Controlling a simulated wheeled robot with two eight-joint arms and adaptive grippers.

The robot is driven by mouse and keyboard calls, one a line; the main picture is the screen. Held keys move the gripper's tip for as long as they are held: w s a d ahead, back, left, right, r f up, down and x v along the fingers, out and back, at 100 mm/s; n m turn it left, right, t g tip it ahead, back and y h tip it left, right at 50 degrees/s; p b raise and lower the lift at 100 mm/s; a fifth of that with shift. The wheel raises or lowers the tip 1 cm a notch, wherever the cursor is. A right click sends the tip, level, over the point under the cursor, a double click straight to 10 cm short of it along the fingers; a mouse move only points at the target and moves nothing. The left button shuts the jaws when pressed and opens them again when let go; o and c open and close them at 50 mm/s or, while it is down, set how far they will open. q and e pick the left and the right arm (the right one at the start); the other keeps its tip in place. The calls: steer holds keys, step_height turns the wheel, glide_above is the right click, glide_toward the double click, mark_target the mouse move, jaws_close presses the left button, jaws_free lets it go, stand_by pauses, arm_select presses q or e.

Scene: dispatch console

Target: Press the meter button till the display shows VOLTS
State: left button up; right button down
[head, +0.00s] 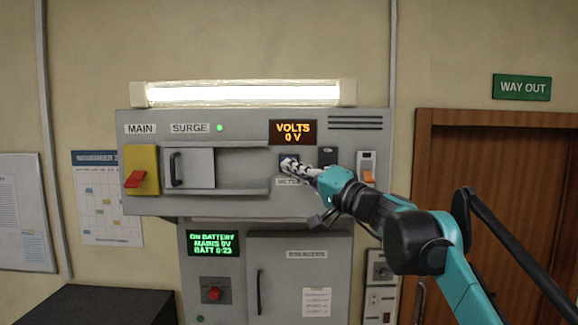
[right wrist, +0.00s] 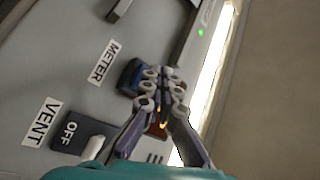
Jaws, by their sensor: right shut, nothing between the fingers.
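The display (head: 293,132) on the upper panel reads "VOLTS 0 V" in orange letters. My right gripper (head: 287,164) is shut and empty, with its fingertips at the meter button just below the display. In the right wrist view the dark blue meter button (right wrist: 128,77) shows beside the METER label (right wrist: 103,62), partly behind the fingers (right wrist: 160,78). I cannot tell whether the fingertips touch the button or how far it is pressed. My left gripper is not in view.
Left on the panel are a red switch on a yellow plate (head: 141,159) and a sliding door (head: 193,168). A dark switch (head: 328,157) and an orange switch (head: 368,172) sit right of the button. A green screen (head: 213,243) below reads "ON BATTERY".

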steer(key=shift+s, duration=0.1)
steer(key=s, duration=0.4)
steer(key=shift+s+b, duration=0.35)
steer(key=shift+s, duration=0.05)
stand_by(0.4)
